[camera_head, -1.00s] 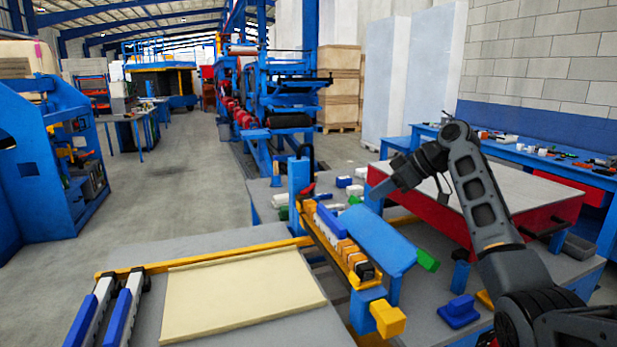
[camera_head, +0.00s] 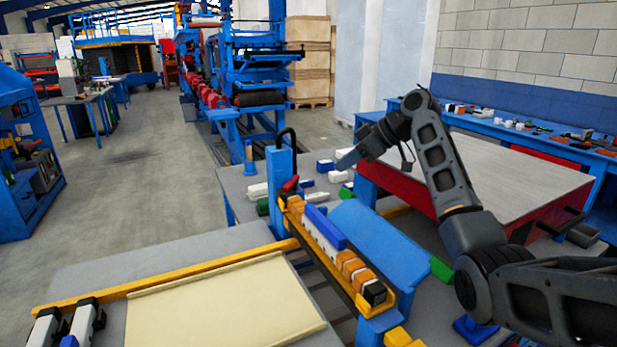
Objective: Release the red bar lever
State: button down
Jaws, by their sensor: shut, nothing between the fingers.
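A small red lever (camera_head: 290,184) sits beside the blue upright post (camera_head: 281,180) at the far end of the yellow-edged bar assembly. The bar assembly (camera_head: 335,252) carries a row of blue, white, orange and black blocks. My gripper (camera_head: 343,162) is up and to the right of the red lever, apart from it, and points left. Its fingers look closed together, with nothing held. My arm comes in from the lower right. Which small red part is the bar lever is not fully clear at this size.
A cream panel (camera_head: 215,309) lies on the grey table at front left. A sloping blue plate (camera_head: 378,243) is right of the bar assembly. A red-sided table (camera_head: 530,220) stands behind my arm. Small white, blue and green blocks lie near the post.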

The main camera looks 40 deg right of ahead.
jog(key=x, duration=0.3)
jog(key=p+x, duration=0.1)
jog(key=x, duration=0.3)
jog(key=w+r+p+x, duration=0.1)
jog(key=x, duration=0.3)
jog(key=shift+a, duration=0.4)
jog(key=shift+w+a+f+p, duration=0.1)
jog(key=shift+w+a+p, duration=0.3)
jog(key=shift+w, duration=0.4)
jog(key=shift+w+a+f, duration=0.1)
jog(key=shift+w+a+b, duration=0.1)
jog(key=shift+b, duration=0.2)
